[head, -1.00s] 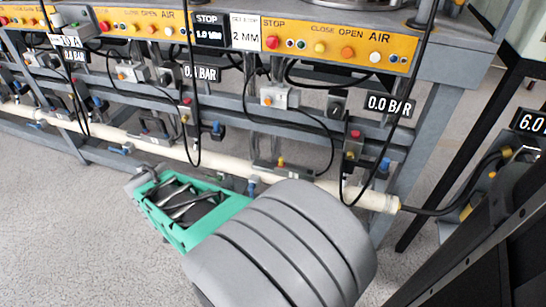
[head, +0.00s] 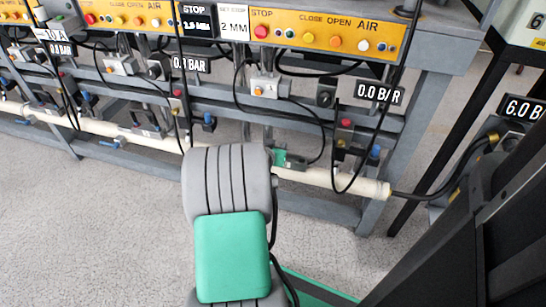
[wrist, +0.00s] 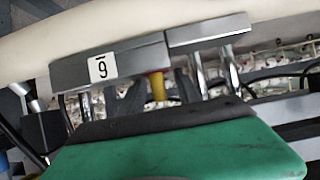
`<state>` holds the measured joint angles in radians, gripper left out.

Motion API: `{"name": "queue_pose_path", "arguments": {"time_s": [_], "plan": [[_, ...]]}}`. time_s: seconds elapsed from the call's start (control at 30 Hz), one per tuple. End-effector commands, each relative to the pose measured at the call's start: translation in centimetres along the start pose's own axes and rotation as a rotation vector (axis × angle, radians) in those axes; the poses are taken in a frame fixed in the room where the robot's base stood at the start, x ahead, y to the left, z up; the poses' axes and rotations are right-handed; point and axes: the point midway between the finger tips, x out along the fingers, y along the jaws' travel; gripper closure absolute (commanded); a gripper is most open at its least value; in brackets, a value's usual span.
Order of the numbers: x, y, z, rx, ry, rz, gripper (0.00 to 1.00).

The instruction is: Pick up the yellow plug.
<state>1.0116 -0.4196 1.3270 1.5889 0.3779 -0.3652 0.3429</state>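In the wrist view, a small yellow plug (wrist: 157,86) shows below a grey block labelled 9 (wrist: 110,63). The dark fingers of my gripper (wrist: 160,92) stand on either side of it and look open. Some gap shows at the plug's right side; I cannot tell whether either finger touches it. The green gripper body hides what lies below. In the head view my own arm covers most of the gripper, and this plug cannot be made out there.
A grey bench frame carries an orange button panel (head: 322,34), hoses and pressure signs such as 0.0 BAR (head: 379,93). A cream pipe (head: 330,181) runs along the lower rail, close to my arm. A black-framed unit stands at right. The floor (head: 90,220) at left is clear.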

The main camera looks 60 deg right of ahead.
Motion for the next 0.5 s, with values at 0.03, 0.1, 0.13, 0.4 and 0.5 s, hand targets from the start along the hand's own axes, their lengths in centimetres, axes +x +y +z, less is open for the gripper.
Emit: {"name": "queue_pose_path", "arguments": {"time_s": [0.03,0.1,0.13,0.4,0.5], "plan": [[-0.04,-0.01,-0.07,0.0,0.0,0.0,0.61],[-0.08,-0.03,-0.08,-0.001,0.0,-0.001,0.61],[-0.09,-0.03,-0.08,-0.001,0.0,-0.001,0.61],[-0.11,-0.05,-0.07,-0.001,-0.001,-0.001,0.83],[-0.12,-0.05,-0.07,-0.001,-0.001,-0.001,0.91]]}}
